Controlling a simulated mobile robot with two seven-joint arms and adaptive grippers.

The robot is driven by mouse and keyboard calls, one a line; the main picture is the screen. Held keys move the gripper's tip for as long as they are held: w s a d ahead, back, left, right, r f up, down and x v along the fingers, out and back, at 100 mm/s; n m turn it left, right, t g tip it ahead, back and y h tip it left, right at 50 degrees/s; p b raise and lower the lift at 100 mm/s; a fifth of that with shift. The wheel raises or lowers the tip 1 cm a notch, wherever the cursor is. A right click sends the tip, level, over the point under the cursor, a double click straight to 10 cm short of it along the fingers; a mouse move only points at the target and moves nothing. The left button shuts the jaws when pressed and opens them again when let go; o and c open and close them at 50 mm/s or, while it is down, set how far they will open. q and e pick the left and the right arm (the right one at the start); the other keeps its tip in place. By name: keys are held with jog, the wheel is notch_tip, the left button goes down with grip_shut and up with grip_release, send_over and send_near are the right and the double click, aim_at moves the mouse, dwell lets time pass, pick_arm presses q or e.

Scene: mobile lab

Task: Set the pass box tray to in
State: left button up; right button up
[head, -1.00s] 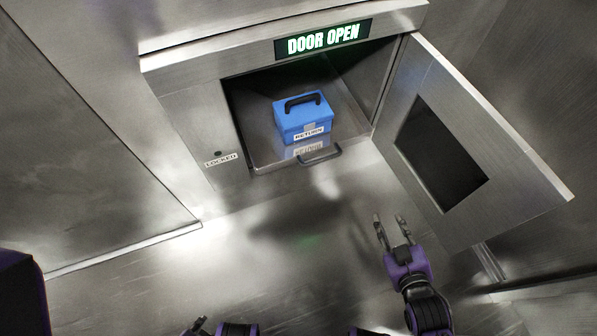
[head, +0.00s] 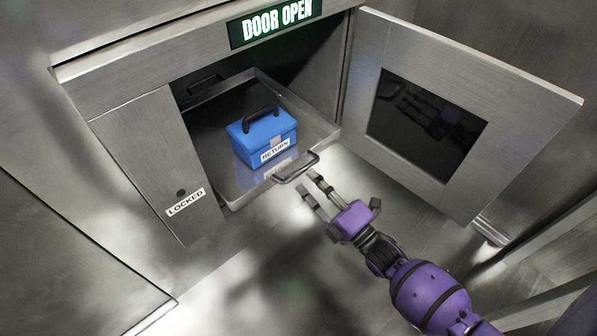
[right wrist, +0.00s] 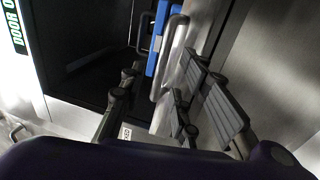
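The pass box tray (head: 222,190) is a shallow steel tray in the open pass box, its front edge at or slightly past the opening; I cannot tell exactly how far. Its dark curved front handle (head: 297,168) faces me, and the handle also shows in the right wrist view (right wrist: 173,58). A blue case (head: 262,137) labelled RETURN, with a black handle, stands upright on the tray. My right gripper (head: 308,184) is open and empty, just in front of and below the tray handle, fingers pointing toward it, with no clear contact. My left gripper is not in view.
The pass box door (head: 510,105), with a dark window, stands swung open to the right, beside my right arm. A sign (head: 277,22) above reads DOOR OPEN. A LOCKED label (head: 185,202) is on the left panel. Space in front of the tray is clear apart from my arm.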

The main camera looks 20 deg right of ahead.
aim_at(302, 169)
jog(key=b+x, duration=0.1)
jog(key=x, duration=0.4)
jog(key=shift+f, duration=0.1)
grip_shut()
